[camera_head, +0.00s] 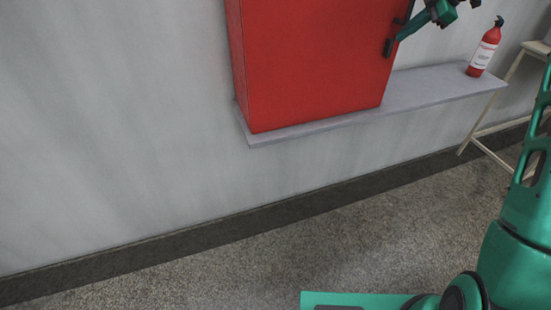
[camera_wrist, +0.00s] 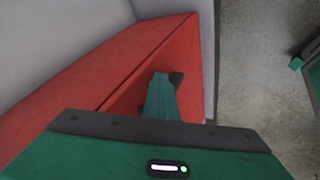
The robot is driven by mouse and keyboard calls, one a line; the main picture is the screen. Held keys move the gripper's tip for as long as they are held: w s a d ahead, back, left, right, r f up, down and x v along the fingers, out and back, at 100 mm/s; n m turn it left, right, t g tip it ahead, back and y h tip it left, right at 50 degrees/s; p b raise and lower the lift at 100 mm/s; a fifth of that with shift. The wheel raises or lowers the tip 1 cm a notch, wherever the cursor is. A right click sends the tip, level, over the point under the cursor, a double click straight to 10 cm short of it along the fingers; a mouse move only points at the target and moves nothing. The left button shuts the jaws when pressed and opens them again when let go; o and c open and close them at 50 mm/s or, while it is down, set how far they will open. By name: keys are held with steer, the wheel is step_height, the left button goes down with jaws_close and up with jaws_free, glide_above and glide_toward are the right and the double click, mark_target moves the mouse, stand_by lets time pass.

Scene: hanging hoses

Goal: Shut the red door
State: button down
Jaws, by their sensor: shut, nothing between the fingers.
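The red door (camera_head: 320,55) is the broad front of the red cabinet (camera_head: 239,60) on the wall shelf. It looks flush or nearly flush with the cabinet, and I cannot tell if a small gap is left. A dark handle (camera_head: 388,47) sits near its right edge. My gripper (camera_head: 402,34) is at that edge, beside the handle, with its fingers shut and empty. In the wrist view my gripper's teal fingers (camera_wrist: 160,95) reach to the red face, next to the dark handle (camera_wrist: 177,79). Whether they touch is unclear. The cabinet's top is out of the head view.
A grey shelf (camera_head: 425,88) runs under the cabinet, with a red fire extinguisher (camera_head: 485,48) at its right end. A pale stool or table frame (camera_head: 490,125) stands at the right. The floor (camera_head: 220,262) before the wall is clear.

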steer(key=shift+w+a+r, duration=0.2)
steer(key=shift+a+r, duration=0.05)
steer(key=shift+a, duration=0.3)
steer(key=shift+w+a+r, duration=0.2)
steer(key=shift+a, duration=0.3)
steer(key=shift+d, duration=0.2)
steer(key=s+d+r, duration=0.7)
steer(key=d, duration=0.1)
steer(key=shift+d, duration=0.3)
